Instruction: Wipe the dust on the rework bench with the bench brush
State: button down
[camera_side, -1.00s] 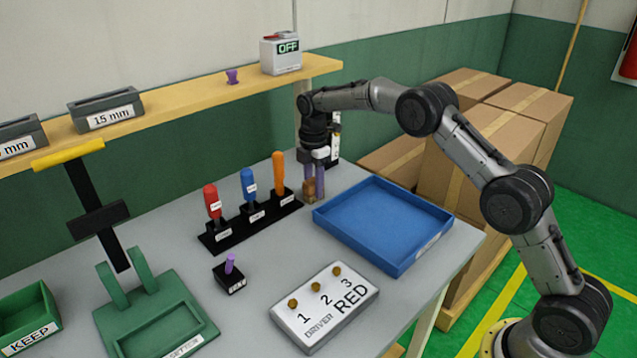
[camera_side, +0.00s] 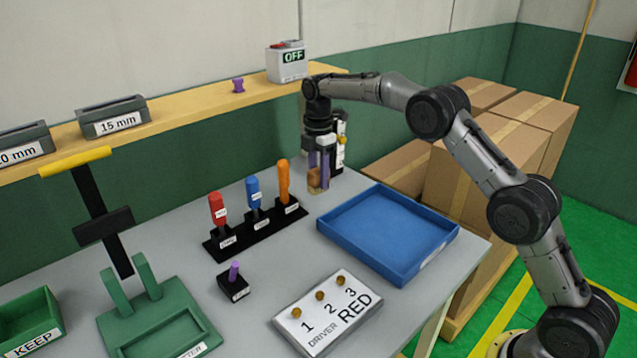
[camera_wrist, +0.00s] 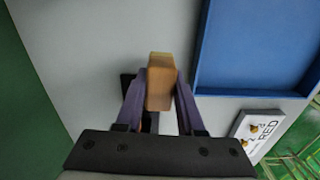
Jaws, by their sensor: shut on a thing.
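My gripper (camera_side: 318,180) is shut on a tan, wood-coloured block, which I take to be the bench brush (camera_side: 314,178). It is at the back of the grey rework bench (camera_side: 255,305), left of the blue tray. In the wrist view the brush (camera_wrist: 161,80) sits between the two purple fingers of my gripper (camera_wrist: 160,95). Its underside is hidden, and I cannot tell whether it touches the bench. I cannot make out any dust on the bench.
The blue tray (camera_side: 448,238) stands close to the right. A black rack (camera_side: 258,232) with red, blue and orange-handled drivers is to the left. A small black holder (camera_side: 233,290) and a sign plate (camera_side: 328,315) stand nearer the front. A shelf (camera_side: 190,105) runs behind.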

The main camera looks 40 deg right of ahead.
aim_at(318, 169)
jog(key=shift+r, duration=0.25)
jog(key=shift+r, duration=1.35)
